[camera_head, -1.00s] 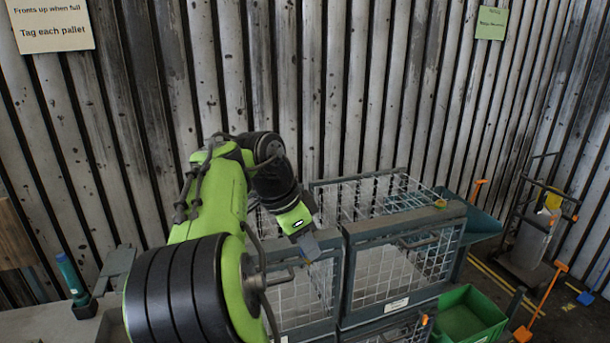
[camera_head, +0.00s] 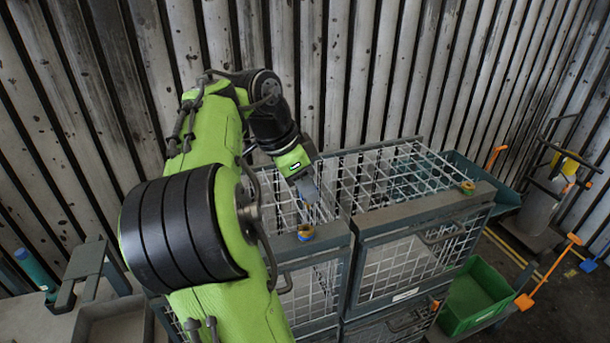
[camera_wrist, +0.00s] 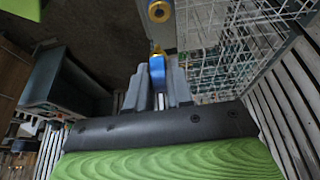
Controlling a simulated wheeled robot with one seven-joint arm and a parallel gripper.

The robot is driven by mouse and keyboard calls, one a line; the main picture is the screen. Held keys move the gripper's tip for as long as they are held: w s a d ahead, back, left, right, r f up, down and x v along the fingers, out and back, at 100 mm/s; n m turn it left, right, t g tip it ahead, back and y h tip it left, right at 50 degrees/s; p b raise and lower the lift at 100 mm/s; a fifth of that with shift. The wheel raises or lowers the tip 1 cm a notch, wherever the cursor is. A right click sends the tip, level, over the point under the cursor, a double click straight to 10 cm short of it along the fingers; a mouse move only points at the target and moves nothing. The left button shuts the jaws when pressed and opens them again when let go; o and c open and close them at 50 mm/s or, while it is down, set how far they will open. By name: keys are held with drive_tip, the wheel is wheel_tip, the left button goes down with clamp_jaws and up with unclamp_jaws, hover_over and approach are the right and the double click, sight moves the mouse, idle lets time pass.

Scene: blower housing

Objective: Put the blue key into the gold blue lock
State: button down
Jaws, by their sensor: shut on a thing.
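My gripper (camera_head: 307,190) is shut on the blue key (camera_wrist: 157,72), which sits between the two grey fingers in the wrist view. The key's gold end points away from the fingers toward the gold blue lock (camera_wrist: 159,11). A gap shows between key and lock there. In the head view the gold blue lock (camera_head: 306,232) sits on the front top rail of the left wire cage, and my gripper is just above and behind it in the picture. The key is too small to make out clearly in the head view.
The left cage's top rail (camera_head: 325,236) lies below my gripper. The right wire cage (camera_head: 420,215) stands beside it and carries a gold and green lock (camera_head: 467,187). A green bin (camera_head: 472,303) stands at lower right. A ribbed wall (camera_head: 350,70) closes the back.

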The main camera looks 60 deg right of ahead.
drive_tip(key=shift+w+d+f, duration=0.1)
drive_tip(key=shift+d+f, duration=0.05)
drive_tip(key=shift+f, duration=0.95)
drive_tip(key=shift+d+f, duration=0.15)
drive_tip(key=shift+f, duration=0.9)
drive_tip(key=shift+w+d+f+b, duration=0.1)
drive_tip(key=shift+f+b, duration=0.3)
drive_tip(key=shift+f, duration=0.35)
drive_tip(key=shift+f+b, duration=0.95)
drive_tip(key=shift+f, duration=0.05)
drive_tip(key=shift+f, duration=0.15)
drive_tip(key=c, duration=0.9)
unclamp_jaws()
